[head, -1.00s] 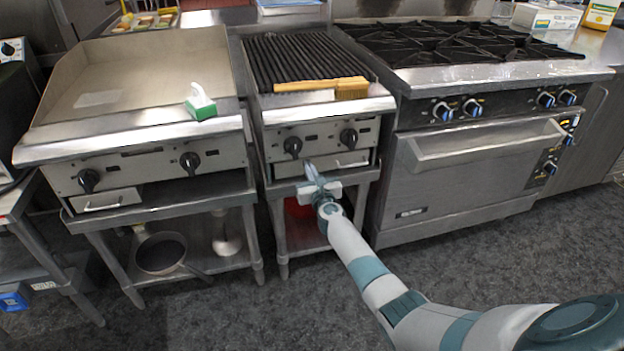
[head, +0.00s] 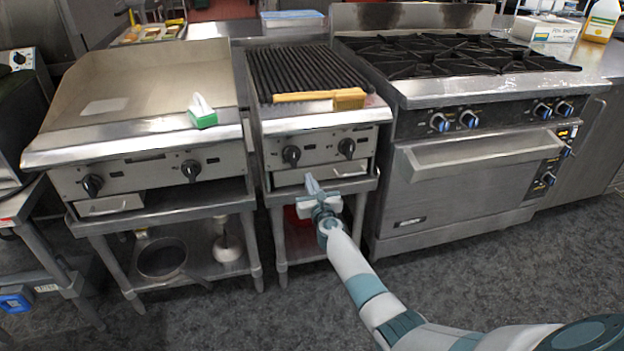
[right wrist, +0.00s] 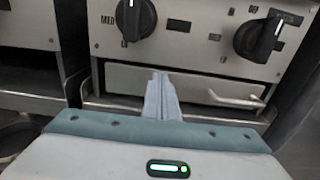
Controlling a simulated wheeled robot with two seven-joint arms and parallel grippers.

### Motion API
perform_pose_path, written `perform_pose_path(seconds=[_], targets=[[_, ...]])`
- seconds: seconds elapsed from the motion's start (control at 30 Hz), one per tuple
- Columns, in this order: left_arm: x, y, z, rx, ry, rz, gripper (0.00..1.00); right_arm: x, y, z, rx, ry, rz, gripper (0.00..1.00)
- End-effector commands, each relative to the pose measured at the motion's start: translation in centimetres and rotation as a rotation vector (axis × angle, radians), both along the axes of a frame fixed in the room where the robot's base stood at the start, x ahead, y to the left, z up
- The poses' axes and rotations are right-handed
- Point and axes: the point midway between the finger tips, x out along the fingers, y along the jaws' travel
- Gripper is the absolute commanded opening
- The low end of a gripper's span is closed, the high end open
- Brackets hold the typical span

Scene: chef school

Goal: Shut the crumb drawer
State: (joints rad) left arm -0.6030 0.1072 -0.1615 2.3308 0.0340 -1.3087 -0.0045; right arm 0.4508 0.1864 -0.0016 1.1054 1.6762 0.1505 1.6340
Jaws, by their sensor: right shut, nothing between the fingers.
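The charbroiler's drawer (head: 292,178) is a low steel front with a bar handle, below two black knobs. It also shows in the right wrist view (right wrist: 195,88), with its handle at the right. Its front looks about in line with the panel above. My right gripper (head: 311,182) is shut and empty, its fingertips in front of the drawer's left half, left of the handle. In the right wrist view the closed fingers (right wrist: 160,80) overlap the drawer front; I cannot tell whether they touch it. My left gripper is not in view.
A griddle (head: 140,90) with its own small drawer (head: 108,205) stands at the left. A range with an oven (head: 470,170) stands close at the right. A wooden brush (head: 310,97) lies on the charbroiler. The floor (head: 230,315) in front is clear.

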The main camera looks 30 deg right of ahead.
Motion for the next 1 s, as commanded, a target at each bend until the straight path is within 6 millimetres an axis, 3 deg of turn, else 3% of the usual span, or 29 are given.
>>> perform_pose_path(seconds=[0.27,0.57,0.8,1.0], targets=[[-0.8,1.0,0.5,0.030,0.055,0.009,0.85,-1.8,0.9,0.0,0.002,0.003,0.002,0.00],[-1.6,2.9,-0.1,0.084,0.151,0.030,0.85,-5.4,1.8,0.1,0.002,0.004,0.002,0.00],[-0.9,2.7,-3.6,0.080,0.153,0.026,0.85,-8.2,2.3,-0.2,0.000,0.004,0.002,0.00],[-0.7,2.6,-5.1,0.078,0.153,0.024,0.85,-9.6,2.7,-0.2,0.001,0.004,0.002,0.00]])
